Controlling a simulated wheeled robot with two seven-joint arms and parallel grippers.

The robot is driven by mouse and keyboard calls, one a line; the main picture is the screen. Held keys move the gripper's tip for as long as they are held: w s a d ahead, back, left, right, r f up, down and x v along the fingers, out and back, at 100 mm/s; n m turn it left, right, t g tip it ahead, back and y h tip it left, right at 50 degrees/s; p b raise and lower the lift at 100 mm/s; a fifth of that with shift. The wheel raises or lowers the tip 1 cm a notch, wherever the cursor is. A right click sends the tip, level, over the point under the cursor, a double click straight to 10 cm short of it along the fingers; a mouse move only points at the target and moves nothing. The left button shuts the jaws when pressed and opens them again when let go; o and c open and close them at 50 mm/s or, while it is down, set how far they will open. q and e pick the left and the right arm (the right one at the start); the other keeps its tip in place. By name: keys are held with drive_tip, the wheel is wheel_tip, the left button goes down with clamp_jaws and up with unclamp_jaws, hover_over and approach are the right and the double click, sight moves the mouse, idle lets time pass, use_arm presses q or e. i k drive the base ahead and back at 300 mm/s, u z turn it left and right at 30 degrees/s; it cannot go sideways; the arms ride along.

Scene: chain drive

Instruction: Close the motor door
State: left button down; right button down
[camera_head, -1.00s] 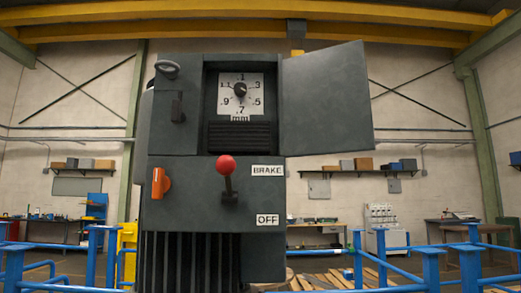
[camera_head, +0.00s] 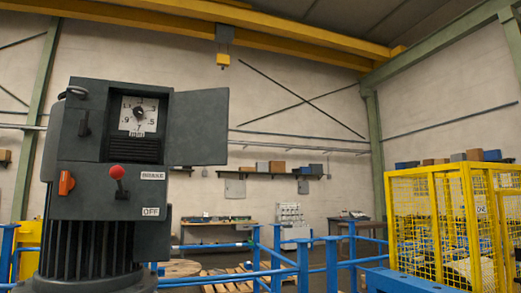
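The motor unit (camera_head: 105,200) is a dark grey cabinet on a ribbed motor body at the left of the head view. Its motor door (camera_head: 197,127) stands open, swung out to the right of the upper box. The opening shows a white dial (camera_head: 138,114) with a pointer and a dark slatted panel below it. A lever with a red knob (camera_head: 117,172) sits beside the BRAKE and OFF labels. An orange handle (camera_head: 66,183) is on the left of the front. Neither of my grippers is in view.
A yellow mesh cage (camera_head: 432,215) stands at the right. A workbench (camera_head: 215,228) and a wall shelf (camera_head: 270,175) with boxes are behind.

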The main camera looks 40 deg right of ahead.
sight(199, 129)
drive_tip(key=z, duration=1.55)
drive_tip(key=i, duration=1.1)
drive_tip(key=u, duration=0.8)
drive_tip(key=i, duration=0.8)
drive_tip(key=u, duration=0.75)
